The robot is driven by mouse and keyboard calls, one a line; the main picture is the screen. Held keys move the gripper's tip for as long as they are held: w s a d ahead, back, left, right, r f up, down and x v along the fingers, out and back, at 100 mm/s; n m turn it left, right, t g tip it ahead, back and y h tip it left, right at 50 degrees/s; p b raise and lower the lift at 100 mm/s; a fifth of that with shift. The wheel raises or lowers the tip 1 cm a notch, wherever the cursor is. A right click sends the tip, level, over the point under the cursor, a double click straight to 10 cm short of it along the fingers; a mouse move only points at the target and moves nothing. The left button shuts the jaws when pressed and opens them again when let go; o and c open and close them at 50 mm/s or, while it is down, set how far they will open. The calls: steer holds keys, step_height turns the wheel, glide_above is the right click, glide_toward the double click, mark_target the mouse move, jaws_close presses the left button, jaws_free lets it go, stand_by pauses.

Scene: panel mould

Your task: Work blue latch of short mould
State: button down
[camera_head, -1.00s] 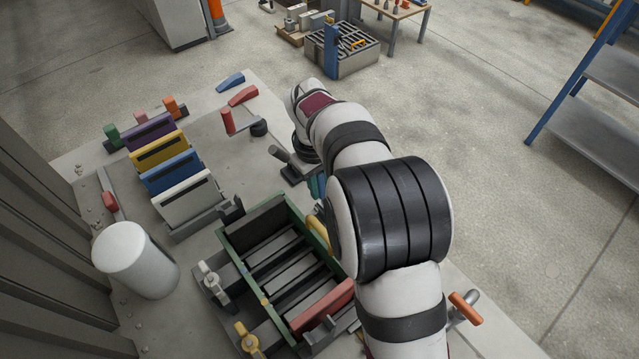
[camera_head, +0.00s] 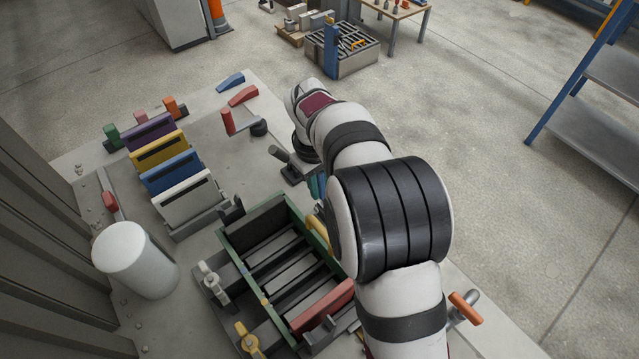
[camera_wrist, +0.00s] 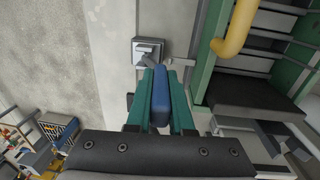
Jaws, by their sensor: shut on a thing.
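In the wrist view my gripper (camera_wrist: 162,92) has two teal fingers, one on each side of a blue latch handle (camera_wrist: 161,96), and is shut on it. The handle points up the picture toward a small grey square latch base (camera_wrist: 148,50). The mould (camera_head: 270,255), a green-framed box with dark and grey bars, lies beside the gripper. Its green wall also shows in the wrist view (camera_wrist: 204,70), to the right of the handle. In the head view my arm hides the handle and most of the gripper; only a little teal shows.
A yellow curved handle (camera_wrist: 236,28) stands on the mould near the gripper. A red panel (camera_head: 322,306) is in the mould. Coloured panels (camera_head: 172,172) stand in a rack at left, near a white cylinder (camera_head: 136,260). A grey clamp (camera_head: 285,162) is beyond the mould.

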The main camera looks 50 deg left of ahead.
steer(key=shift+w+r+g, duration=0.2)
steer(key=shift+w+g, duration=0.95)
steer(key=shift+g, duration=0.15)
steer(key=shift+w+g, duration=1.15)
steer(key=shift+g, duration=0.25)
steer(key=shift+w+g, duration=0.25)
steer(key=shift+g, duration=0.15)
steer(key=c, duration=0.8)
jaws_free()
steer(key=shift+s+r, duration=0.1)
